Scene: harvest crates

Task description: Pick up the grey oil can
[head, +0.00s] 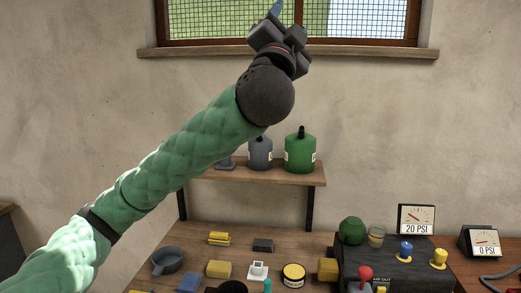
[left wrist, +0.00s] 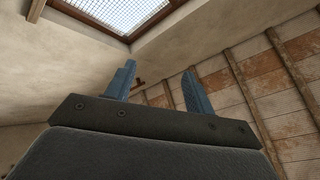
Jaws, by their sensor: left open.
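The grey oil can (head: 260,154) stands upright on a wooden wall shelf, left of a larger green can (head: 300,152). My left arm passes in front of its upper left area in the head view. My left gripper (head: 279,10) is raised high above the shelf, in front of the window, and is apart from the can. In the left wrist view its two blue fingers (left wrist: 158,88) are spread with nothing between them, pointing up toward the ceiling. My right gripper is not seen.
The wooden shelf (head: 255,175) also holds a small grey item (head: 226,163) at its left. Below, the workbench (head: 215,258) carries a grey pan (head: 167,261), several small blocks, a dark box with coloured knobs (head: 390,268) and two gauges (head: 416,219). The wall right of the shelf is clear.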

